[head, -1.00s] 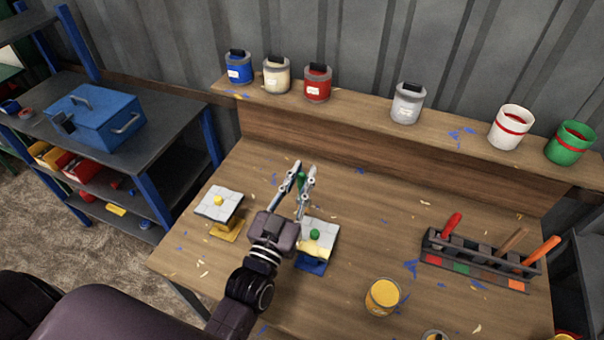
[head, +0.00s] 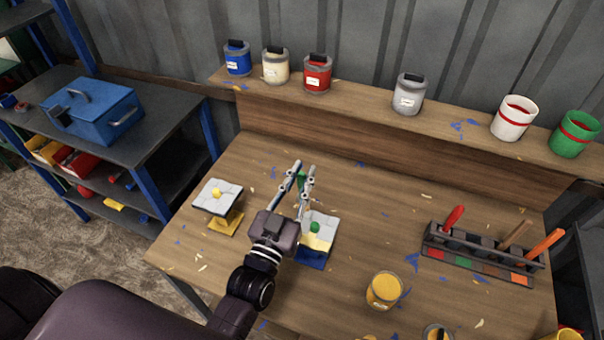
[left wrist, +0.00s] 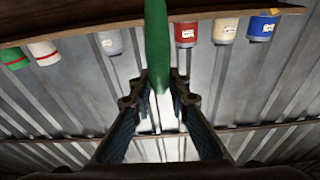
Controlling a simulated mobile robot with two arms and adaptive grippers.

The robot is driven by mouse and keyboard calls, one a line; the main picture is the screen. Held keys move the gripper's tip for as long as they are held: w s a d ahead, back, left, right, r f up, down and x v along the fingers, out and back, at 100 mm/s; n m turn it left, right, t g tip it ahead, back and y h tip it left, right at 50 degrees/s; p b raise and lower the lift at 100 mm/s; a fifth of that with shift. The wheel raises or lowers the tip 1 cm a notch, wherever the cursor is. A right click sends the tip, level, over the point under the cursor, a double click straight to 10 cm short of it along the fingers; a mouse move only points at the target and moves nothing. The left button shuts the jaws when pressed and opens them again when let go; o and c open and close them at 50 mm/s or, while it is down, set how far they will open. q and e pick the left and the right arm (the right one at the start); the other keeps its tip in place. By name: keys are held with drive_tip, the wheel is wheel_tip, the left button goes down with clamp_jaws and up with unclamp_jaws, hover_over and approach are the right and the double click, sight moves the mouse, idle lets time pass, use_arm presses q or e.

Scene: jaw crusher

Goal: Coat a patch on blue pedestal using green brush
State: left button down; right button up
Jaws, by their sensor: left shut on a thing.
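My left gripper (head: 305,177) is shut on the green brush (head: 301,181), above the back of the blue pedestal. The brush's green handle (left wrist: 156,40) also shows upright between the fingers in the left wrist view; its bristles are not clear in either view. The blue pedestal (head: 314,262) stands on the table, partly hidden by my left gripper and wrist. Its light grey top has a green knob (head: 315,227) and a pale yellow area (head: 318,243) along its front part. My right gripper is not in view.
A yellow pedestal (head: 222,221) stands to the left. An open can of yellow paint (head: 384,290) stands to the right, with a brush rack (head: 480,254) beyond it. Several paint cans, including a red one (head: 317,74), line the back shelf.

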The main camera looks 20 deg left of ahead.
use_arm(q)
drive_tip(key=shift+f, duration=0.35)
drive_tip(key=shift+d, duration=5.05)
drive_tip(key=shift+a+r+p, duration=0.2)
drive_tip(key=shift+a+p, duration=1.1)
drive_tip(key=shift+a, duration=3.85)
drive_tip(key=shift+d+r, duration=0.1)
